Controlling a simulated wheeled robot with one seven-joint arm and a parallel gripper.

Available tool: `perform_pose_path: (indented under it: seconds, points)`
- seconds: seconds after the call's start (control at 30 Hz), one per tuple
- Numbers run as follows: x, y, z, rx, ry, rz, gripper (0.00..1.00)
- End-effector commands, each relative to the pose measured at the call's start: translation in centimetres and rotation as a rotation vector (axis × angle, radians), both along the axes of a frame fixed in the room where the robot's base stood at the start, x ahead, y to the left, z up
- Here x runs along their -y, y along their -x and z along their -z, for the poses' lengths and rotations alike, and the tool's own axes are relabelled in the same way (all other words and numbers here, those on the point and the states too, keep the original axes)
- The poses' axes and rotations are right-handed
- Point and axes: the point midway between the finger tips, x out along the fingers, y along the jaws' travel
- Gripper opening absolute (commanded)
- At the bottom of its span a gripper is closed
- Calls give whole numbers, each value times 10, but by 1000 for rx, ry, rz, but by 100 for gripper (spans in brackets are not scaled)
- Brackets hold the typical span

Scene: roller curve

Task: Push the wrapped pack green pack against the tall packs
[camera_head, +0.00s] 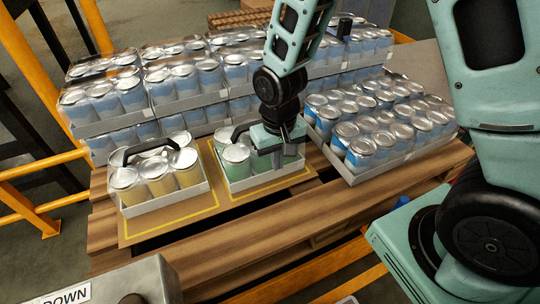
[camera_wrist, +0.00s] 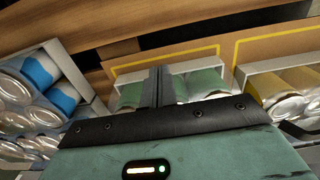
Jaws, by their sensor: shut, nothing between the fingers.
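The wrapped green pack (camera_head: 237,156) is a white tray of green cans with a dark handle, standing inside a yellow-outlined brown area. It also shows in the wrist view (camera_wrist: 203,84), behind the fingers. The tall packs (camera_head: 188,107) are stacked trays of blue and silver cans just behind it. My gripper (camera_head: 278,163) is shut and empty, pointing down at the right part of the green pack and hiding some of it. The closed fingers also show in the wrist view (camera_wrist: 158,86), overlapping the tray's near edge. Whether they touch the pack I cannot tell.
A yellow can pack (camera_head: 160,187) with a dark handle stands left of the green one. A low tray of blue cans (camera_head: 385,133) stands to the right. The wooden pallet's front boards (camera_head: 230,245) are clear. An orange rail (camera_head: 40,170) stands at left.

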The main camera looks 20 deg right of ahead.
Motion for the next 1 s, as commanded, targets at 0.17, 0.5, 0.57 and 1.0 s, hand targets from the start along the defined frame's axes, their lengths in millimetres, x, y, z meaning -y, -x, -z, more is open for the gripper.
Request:
perform_pose_path:
  seconds: [0.17,0.5,0.57,1.0]
  points:
    - [0,1,32,-5,2,0,0]
    - [0,-37,30,0,0,0,0]
    - [0,-39,31,0,0,0,0]
    - [0,-49,31,3,0,1,0]
